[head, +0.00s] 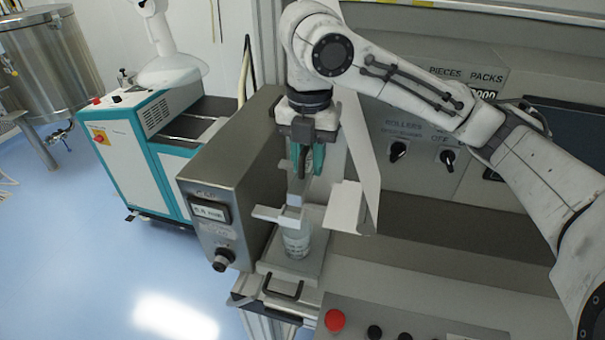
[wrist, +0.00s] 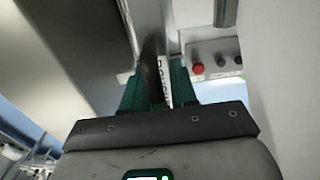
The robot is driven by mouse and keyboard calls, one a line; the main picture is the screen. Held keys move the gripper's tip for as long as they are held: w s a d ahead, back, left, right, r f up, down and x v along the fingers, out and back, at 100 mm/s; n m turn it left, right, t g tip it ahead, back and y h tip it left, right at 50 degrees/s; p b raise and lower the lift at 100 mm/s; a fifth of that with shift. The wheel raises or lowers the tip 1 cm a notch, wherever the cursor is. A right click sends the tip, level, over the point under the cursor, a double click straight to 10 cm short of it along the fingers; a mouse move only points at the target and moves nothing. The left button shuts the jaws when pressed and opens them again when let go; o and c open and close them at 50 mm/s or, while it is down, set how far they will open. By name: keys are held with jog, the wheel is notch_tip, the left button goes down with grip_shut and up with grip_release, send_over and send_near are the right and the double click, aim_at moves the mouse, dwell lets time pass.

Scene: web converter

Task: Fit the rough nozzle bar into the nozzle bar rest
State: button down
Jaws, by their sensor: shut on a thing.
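My gripper (head: 305,170) has teal fingers and points down in the head view, beside the grey box with the small display. It is shut on a dark, narrow piece (head: 303,160), which I take to be the rough nozzle bar. In the wrist view the dark piece (wrist: 151,72) stands between the teal fingers (wrist: 158,92), next to a pale strip with lettering that is too small to read surely. Below the fingers is a light grey bracket (head: 268,214). I cannot tell whether it is the nozzle bar rest, or whether the bar touches it.
A labelled clear container (head: 297,242) stands on a small grey platform under the bracket. The grey display box (head: 212,190) is close on the left. A white panel (head: 343,207) hangs close on the right. A control panel with a red button (head: 334,320) is in front.

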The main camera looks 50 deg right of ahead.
notch_tip(320, 180, down, 6)
jog(key=w+d, duration=0.1)
jog(key=w, duration=0.1)
jog(key=shift+w+d+f+p, duration=0.2)
jog(key=shift+d+f+p, duration=0.05)
jog(key=shift+d+p, duration=0.15)
jog(key=shift+f, duration=0.25)
jog(key=c, duration=0.9)
grip_release()
jog(key=shift+r, duration=0.1)
notch_tip(320, 180, up, 12)
jog(key=shift+r+b, duration=0.15)
jog(key=shift+b, duration=0.2)
